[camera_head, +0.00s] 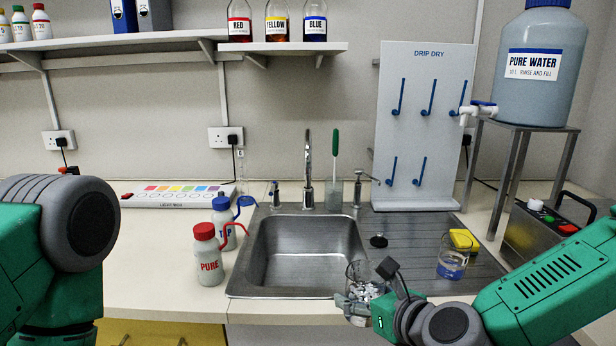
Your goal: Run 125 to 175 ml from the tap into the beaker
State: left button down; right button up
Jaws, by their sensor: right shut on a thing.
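My right gripper (362,298) is shut on a clear glass beaker (357,268) just over the sink's front right rim. The fingers hide the lower part of this beaker, and I cannot tell whether liquid is in it.
Red-capped (208,262) and blue-capped (224,232) wash bottles stand left of the sink. A black plug (378,240) and a yellow sponge (463,240) lie on the drainer. A drip-dry rack (425,130) and a water tank (540,70) stand behind. The sink basin is clear.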

jog(key=s+d+f+m+h+b, duration=0.1)
jog(key=s+d+f+m+h, duration=0.1)
jog(key=d, duration=0.5)
jog(key=s+d+f+m+t+h+b, duration=0.1)
jog(key=s+d+f+m+h+b, duration=0.1)
jog(key=d+f, duration=0.4)
jog(key=shift+s+d+m+t+h, duration=0.35)
jog(key=shift+s+m+h, duration=0.25)
jog(key=shift+s+h, duration=0.5)
